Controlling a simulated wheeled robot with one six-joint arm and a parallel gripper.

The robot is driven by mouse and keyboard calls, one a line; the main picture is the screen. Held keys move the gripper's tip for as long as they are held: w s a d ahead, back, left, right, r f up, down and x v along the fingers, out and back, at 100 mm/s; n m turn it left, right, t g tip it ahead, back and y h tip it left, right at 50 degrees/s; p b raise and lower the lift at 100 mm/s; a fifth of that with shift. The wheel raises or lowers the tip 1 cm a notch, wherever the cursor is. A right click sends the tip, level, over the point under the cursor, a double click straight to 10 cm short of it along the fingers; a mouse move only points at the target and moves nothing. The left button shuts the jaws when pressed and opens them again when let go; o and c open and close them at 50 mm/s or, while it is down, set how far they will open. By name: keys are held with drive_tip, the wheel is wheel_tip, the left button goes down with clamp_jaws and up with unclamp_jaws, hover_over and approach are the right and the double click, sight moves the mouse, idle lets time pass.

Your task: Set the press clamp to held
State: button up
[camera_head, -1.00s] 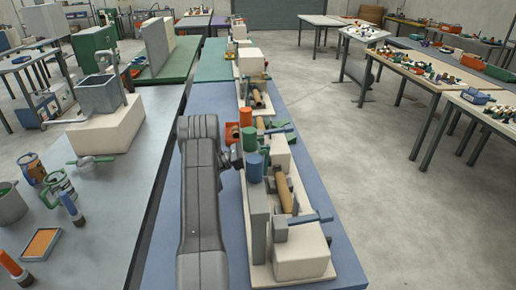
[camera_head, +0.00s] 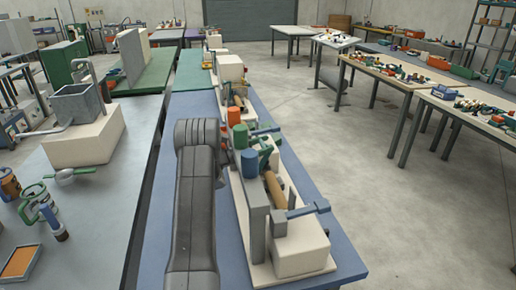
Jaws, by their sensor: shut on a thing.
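The spiral winder stands on the blue bench, with its pale base plate (camera_head: 252,262), a grey upright plate (camera_head: 255,215), a brown roll (camera_head: 274,188) and a blue crank arm (camera_head: 308,210). Orange (camera_head: 234,117), green (camera_head: 241,136) and blue (camera_head: 250,163) cylinders stand in a row along its left side. A green bracket-like part (camera_head: 265,148), seemingly the press clamp, shows right of the green cylinder, over the pale block. My gripper (camera_head: 229,155) is at the far end of my grey arm, beside the cylinders. Its fingertips and exact grip are mostly hidden behind them.
A cream block (camera_head: 299,250) sits at the winder's near end. The left grey table (camera_head: 100,215) holds a grey hopper (camera_head: 78,102) on a white block, a green-handled tool and an orange tray (camera_head: 20,262). The floor (camera_head: 400,220) on the right is clear.

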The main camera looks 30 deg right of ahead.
drive_tip(key=o, duration=1.4)
drive_tip(key=shift+a, duration=0.1)
drive_tip(key=b+v, duration=0.3)
drive_tip(key=v, duration=1)
drive_tip(key=shift+w+a+f, duration=0.1)
drive_tip(key=shift+w+a, duration=0.05)
drive_tip(key=shift+a, duration=0.2)
drive_tip(key=shift+d, duration=0.1)
drive_tip(key=p+x, duration=0.3)
drive_tip(key=x, duration=1)
drive_tip(key=shift+d, duration=0.3)
drive_tip(key=shift+a, duration=0.1)
